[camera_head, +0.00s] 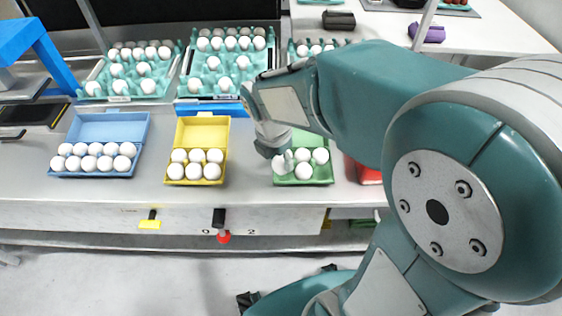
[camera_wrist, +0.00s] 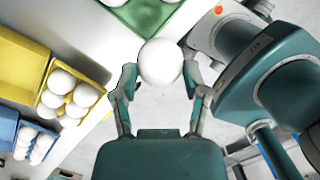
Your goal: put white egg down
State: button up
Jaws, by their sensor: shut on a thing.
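My gripper (camera_wrist: 160,78) is shut on a white egg (camera_wrist: 160,62), with one finger on each side of it in the wrist view. In the head view my gripper (camera_head: 283,156) is over the left front part of the green carton (camera_head: 325,180), which holds several white eggs. My wrist hides part of this carton. The green carton (camera_wrist: 145,14) also shows at the top edge of the wrist view, just beyond the held egg. Whether the held egg touches the carton cannot be told.
An open yellow carton (camera_head: 203,133) and an open blue carton (camera_head: 108,130), both with white eggs, stand to the left. Teal trays (camera_head: 187,68) with eggs are behind. A red box (camera_head: 366,173) is right of the green carton. The counter's front edge is close.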

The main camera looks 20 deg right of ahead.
aim_at(281, 166)
jog(key=w+f, duration=0.1)
jog(key=w+d+f, duration=0.1)
jog(key=d+f, duration=0.1)
jog(key=f, duration=0.1)
jog(key=shift+w, duration=0.4)
jog(key=f, duration=0.3)
jog(key=shift+w+a, duration=0.1)
jog(key=shift+a, duration=0.3)
jog(key=shift+d+f, duration=0.2)
jog(key=shift+d, duration=0.25)
jog(key=o, duration=0.6)
jog(key=shift+o, duration=0.3)
jog(key=shift+a, duration=0.2)
jog(key=shift+a, duration=0.1)
